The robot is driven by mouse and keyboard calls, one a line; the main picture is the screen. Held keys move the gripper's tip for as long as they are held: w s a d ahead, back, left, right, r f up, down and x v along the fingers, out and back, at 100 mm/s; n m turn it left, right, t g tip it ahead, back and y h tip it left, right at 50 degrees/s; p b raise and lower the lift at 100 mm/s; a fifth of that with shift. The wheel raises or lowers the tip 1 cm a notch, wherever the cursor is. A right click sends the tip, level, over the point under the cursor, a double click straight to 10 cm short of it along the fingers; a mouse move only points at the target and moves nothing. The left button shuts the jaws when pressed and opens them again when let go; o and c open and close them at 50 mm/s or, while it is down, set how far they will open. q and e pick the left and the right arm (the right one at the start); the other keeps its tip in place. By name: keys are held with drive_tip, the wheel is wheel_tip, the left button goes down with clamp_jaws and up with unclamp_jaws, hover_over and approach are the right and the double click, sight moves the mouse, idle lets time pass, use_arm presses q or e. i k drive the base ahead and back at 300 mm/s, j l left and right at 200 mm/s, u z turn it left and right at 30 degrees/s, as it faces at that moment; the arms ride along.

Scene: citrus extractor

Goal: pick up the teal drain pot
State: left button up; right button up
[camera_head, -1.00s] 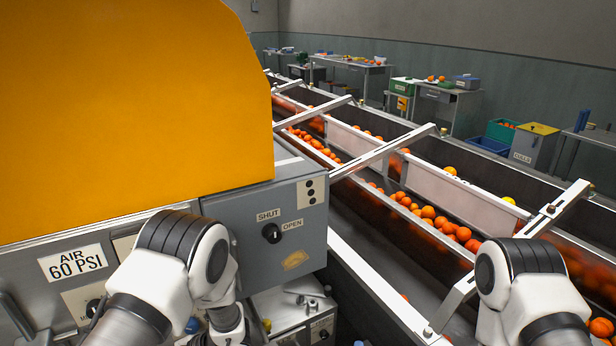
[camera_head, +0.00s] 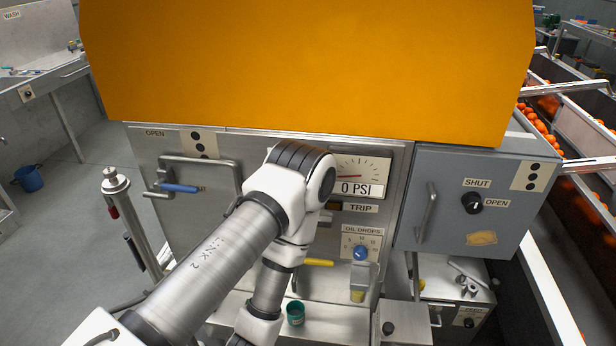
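The teal drain pot (camera_head: 295,313) is a small cup standing upright on the steel ledge (camera_head: 340,318) low at the front of the machine. It is just right of my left arm's lower links and seems to be apart from them. My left arm comes in from the lower left and bends down in front of the machine's panel. Its gripper is out of view or hidden. My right arm and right gripper are not in view.
The machine has an orange hood (camera_head: 300,70), a pressure gauge (camera_head: 362,171), a yellow handle (camera_head: 318,262) and a blue knob (camera_head: 360,253) above the pot. A grey switch box (camera_head: 465,200) juts out on the right. Floor is open at left, with a blue bucket (camera_head: 28,178).

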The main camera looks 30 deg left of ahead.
sight(295, 309)
drive_tip(key=u, duration=1.1)
drive_tip(key=i+j+z, duration=0.15)
drive_tip(key=j+z, duration=0.2)
drive_tip(key=j, duration=0.2)
drive_tip(key=l+u, duration=0.1)
drive_tip(key=l, duration=0.9)
